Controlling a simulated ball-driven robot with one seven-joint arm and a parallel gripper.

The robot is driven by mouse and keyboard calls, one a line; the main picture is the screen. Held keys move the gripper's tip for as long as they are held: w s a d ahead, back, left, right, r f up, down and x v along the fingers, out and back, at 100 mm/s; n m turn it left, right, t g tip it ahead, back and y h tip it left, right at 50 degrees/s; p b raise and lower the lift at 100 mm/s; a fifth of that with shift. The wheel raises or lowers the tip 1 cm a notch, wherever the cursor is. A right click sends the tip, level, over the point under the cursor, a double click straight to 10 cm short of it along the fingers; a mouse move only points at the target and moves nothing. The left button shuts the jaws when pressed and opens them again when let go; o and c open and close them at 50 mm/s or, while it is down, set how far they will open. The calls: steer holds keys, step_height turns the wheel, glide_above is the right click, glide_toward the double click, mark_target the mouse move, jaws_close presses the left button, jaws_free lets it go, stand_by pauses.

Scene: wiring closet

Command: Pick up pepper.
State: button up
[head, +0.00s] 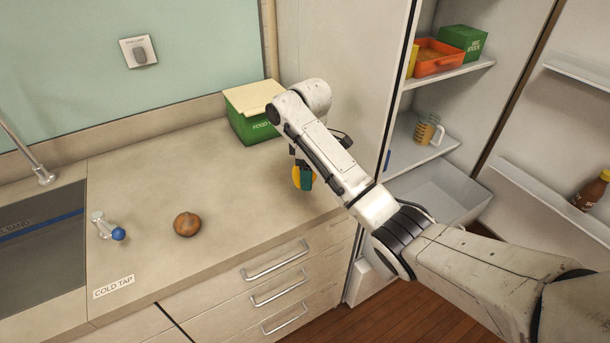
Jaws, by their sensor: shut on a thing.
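A yellow-orange rounded thing, which looks like the pepper (296,176), shows at the end of my arm above the right part of the counter. My gripper (304,178) points down there and is shut on it. A teal finger covers part of the pepper, and my arm's last links hide more of it. I cannot tell whether the pepper still touches the counter.
A green food bin (254,128) with a cream lid stands behind my gripper against the wall. A brown onion (187,223) and a blue-ended tap (110,229) are on the counter (230,250) at left. An open fridge with shelves (440,75) is at right.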

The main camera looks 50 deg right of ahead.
steer(key=s+a+r+p, duration=0.1)
steer(key=s+r+p, duration=0.5)
steer(key=s, duration=0.6)
step_height(320, 180, up, 2)
steer(key=shift+s+r, duration=0.25)
steer(key=shift+s, duration=0.05)
steer(key=shift+a, duration=0.1)
